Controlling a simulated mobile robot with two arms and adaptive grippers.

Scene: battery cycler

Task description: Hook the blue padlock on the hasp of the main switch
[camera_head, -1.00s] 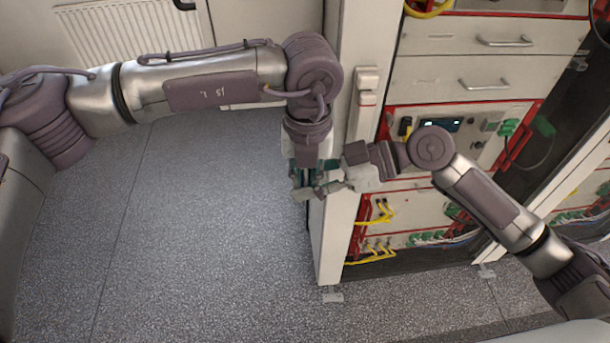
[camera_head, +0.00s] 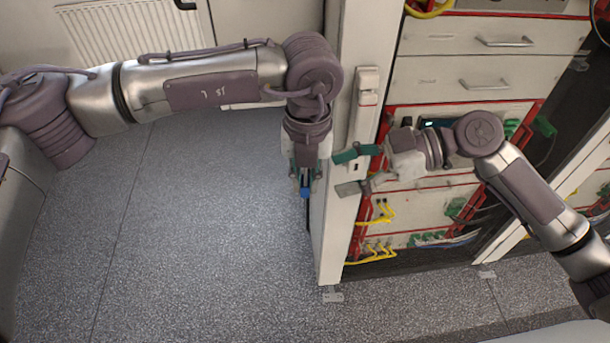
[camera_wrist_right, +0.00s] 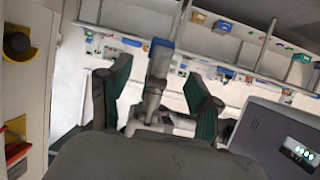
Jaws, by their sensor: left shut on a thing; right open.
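The blue padlock (camera_head: 305,191) shows as a small blue piece at the lower end of my left gripper (camera_head: 305,178), which points down and is shut on it. They are left of the cabinet's edge post; the shackle is too small to make out. My right gripper (camera_head: 348,172) is open and empty, its green-padded fingers spread in front of the post. In the right wrist view, a blue-ended grey shape (camera_wrist_right: 160,62) shows between the fingers, with a gap on each side. A yellow and black round part (camera_wrist_right: 17,44), possibly the main switch, is at its left edge. I cannot make out the hasp.
The cabinet's white post (camera_head: 337,235) stands close to both grippers. Red-framed panels with yellow cables (camera_head: 383,212) and green plugs lie to the right. The grey floor (camera_head: 200,220) at left is clear.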

